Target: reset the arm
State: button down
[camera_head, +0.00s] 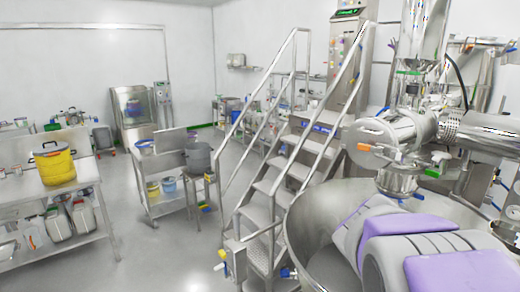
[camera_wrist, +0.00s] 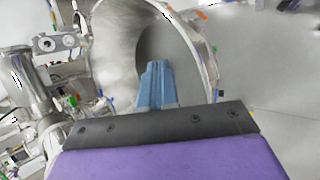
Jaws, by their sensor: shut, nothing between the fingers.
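My arm, in grey and purple, fills the lower right of the head view and reaches over a large steel bowl (camera_head: 305,225). My gripper cannot be made out in that view. In the wrist view, my gripper (camera_wrist: 157,72) shows as blue fingers close together beyond a dark bolted plate. It is shut and empty. It points toward the open mouth of a large round steel vessel (camera_wrist: 115,50); I cannot tell whether it touches it.
Steel stairs with handrails (camera_head: 272,188) stand left of the bowl. Steel process machinery (camera_head: 390,135) crowds the right side. A yellow bucket (camera_head: 54,165) sits on a bench at far left. A steel cart (camera_head: 150,180) holds small buckets. The floor between is clear.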

jog(key=s+a+f+m+g+y+b, duration=0.1)
jog(key=s+a+f+m+y, duration=0.2)
jog(key=s+a, duration=0.6)
jog(key=s+a+f+m+g+y+b, duration=0.2)
jog(key=s+a+f+y, duration=0.3)
jog(key=s, duration=1)
jog(key=a+f+m, duration=0.1)
jog(key=a+f, duration=0.2)
jog(key=a, duration=0.2)
jog(key=shift+s+f+m, duration=0.2)
jog(key=shift+s+m, duration=0.05)
jog(key=shift+m, duration=0.05)
